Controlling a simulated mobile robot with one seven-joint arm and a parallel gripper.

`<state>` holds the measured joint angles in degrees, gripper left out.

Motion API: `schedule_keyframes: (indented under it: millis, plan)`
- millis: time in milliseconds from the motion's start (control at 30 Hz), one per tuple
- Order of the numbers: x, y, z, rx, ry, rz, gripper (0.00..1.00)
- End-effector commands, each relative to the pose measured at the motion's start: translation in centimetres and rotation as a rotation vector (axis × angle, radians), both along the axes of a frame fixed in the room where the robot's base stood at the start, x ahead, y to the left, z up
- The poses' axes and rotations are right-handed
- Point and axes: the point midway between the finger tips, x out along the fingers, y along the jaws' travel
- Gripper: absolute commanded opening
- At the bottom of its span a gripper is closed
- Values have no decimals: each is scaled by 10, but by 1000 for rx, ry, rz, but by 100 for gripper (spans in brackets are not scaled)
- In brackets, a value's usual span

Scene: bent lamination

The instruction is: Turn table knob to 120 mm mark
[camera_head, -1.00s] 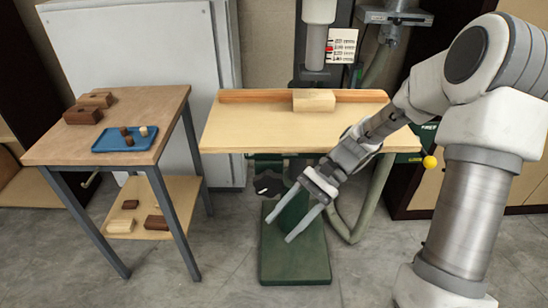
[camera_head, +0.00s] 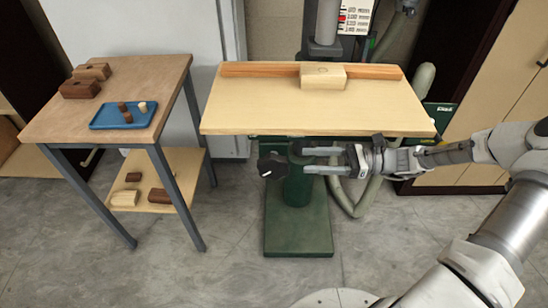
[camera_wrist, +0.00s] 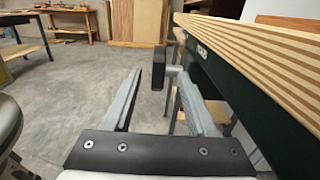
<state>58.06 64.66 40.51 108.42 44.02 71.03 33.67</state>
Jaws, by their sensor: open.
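The black knob (camera_head: 272,167) with a pale pointer line sits under the left front of the pale wooden machine table (camera_head: 235,110). My gripper (camera_head: 304,160) is open and reaches in from the right, below the table edge, with its fingers pointing left toward the knob. A small gap shows between the fingertips and the knob. In the wrist view the knob (camera_wrist: 159,68) appears edge-on beyond and between the open fingers. The scale card (camera_head: 355,16) with mm rows and a red marker hangs at the top; its rows are too small to read surely.
The table's underside and layered edge (camera_wrist: 255,45) run close along the right of my gripper. A green base (camera_head: 298,230) stands below. A wooden block (camera_head: 322,82) rests against the fence (camera_head: 260,69). A side table (camera_head: 60,127) with a blue tray (camera_head: 124,122) stands left.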

Motion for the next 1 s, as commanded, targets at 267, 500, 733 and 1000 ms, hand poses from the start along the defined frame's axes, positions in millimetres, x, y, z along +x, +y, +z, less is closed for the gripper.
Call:
schedule_keyframes:
  millis: [267,500,733,1000]
  plan:
    - [0,58,-1,1,1,7,57]
    - [2,92,-1,1,-1,4,57]
    - [3,102,0,-2,-1,3,57]
    - [3,102,0,-2,-1,3,45]
